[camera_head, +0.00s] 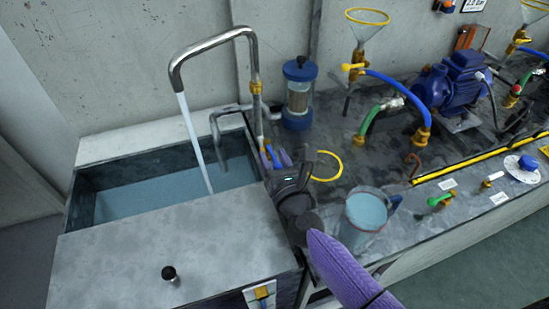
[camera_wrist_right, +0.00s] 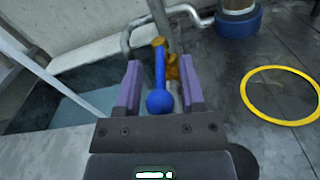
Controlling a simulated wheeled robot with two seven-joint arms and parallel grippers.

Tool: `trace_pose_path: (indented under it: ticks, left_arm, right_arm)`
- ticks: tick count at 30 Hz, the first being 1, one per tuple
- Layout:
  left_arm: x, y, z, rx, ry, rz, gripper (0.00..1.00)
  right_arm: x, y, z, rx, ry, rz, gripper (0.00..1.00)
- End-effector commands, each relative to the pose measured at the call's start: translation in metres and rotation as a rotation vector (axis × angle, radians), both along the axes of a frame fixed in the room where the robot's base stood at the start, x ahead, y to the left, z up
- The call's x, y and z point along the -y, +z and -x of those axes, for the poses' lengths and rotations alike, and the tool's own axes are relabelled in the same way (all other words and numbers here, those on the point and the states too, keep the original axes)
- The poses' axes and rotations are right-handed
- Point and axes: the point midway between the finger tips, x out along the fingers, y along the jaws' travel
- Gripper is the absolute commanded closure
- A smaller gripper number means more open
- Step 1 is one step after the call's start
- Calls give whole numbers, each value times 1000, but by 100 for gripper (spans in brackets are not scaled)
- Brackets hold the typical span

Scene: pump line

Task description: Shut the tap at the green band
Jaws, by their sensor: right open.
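A tap with a blue lever and ball knob (camera_wrist_right: 159,100) and a brass body (camera_wrist_right: 173,68) shows in the right wrist view. My right gripper (camera_wrist_right: 159,75) is open, with one purple finger on each side of the lever. Whether the fingers touch it cannot be told. In the head view my right gripper (camera_head: 277,157) is at the foot of the steel spout pipe (camera_head: 254,65), largely covering the tap. Water (camera_head: 194,140) runs from the spout into the basin (camera_head: 80,215). I can make out no green band on this pipe. My left gripper is not in view.
A blue-capped filter (camera_head: 299,95) stands behind the gripper. A yellow ring (camera_head: 326,165) lies to its right, and a clear water-filled bucket (camera_head: 366,214) stands nearby. A green-handled valve (camera_head: 440,200) and a blue pump (camera_head: 452,80) are farther right.

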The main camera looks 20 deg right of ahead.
Motion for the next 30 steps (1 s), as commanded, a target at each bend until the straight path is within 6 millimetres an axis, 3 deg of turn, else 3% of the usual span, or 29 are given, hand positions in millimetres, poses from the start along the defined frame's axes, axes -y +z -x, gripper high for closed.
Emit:
trace_pose_path:
  ticks: [1, 8, 30]
  left_arm:
    - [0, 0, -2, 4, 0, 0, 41]
    - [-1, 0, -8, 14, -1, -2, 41]
    - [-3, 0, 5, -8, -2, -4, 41]
  right_arm:
    - [0, 0, 0, 0, 0, 0, 52]
    - [0, 0, 0, 0, 0, 1, 100]
    - [0, 0, 0, 0, 0, 1, 100]
